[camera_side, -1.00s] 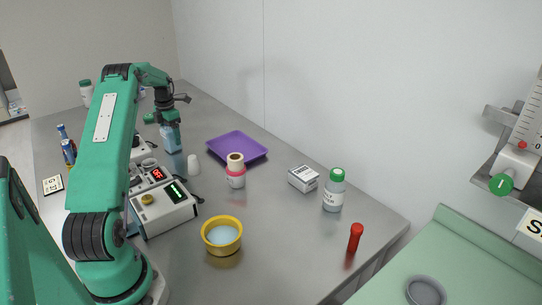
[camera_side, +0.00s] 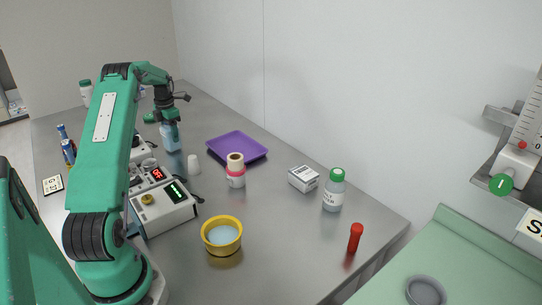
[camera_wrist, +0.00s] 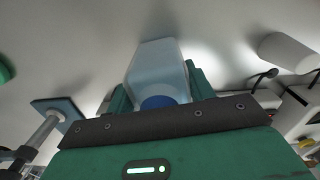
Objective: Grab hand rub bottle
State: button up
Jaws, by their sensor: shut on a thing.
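The hand rub bottle (camera_side: 170,138) is a clear light-blue bottle standing at the far part of the steel counter. In the wrist view its pale blue body (camera_wrist: 157,65) and round blue cap sit between the two green fingers. My gripper (camera_side: 164,121) is around its upper part from above and shut on it. The cap is hidden in the side view. In the wrist view my gripper (camera_wrist: 158,88) covers the lower edge of the cap. I cannot tell whether the bottle's base touches the counter.
Devices with displays (camera_side: 166,215) are in front. A yellow bowl (camera_side: 221,250), a box (camera_side: 303,178), a green-capped bottle (camera_side: 333,203) and a red-capped tube (camera_side: 355,238) stand closer.

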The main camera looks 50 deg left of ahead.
notch_tip(320, 180, up, 4)
jog(key=shift+f, duration=0.1)
jog(key=w+d+r, duration=0.5)
jog(key=d+r, duration=0.1)
jog(key=d, duration=0.4)
jog(key=shift+d+r, duration=0.25)
jog(key=shift+r, duration=0.1)
jog(key=shift+w, duration=0.15)
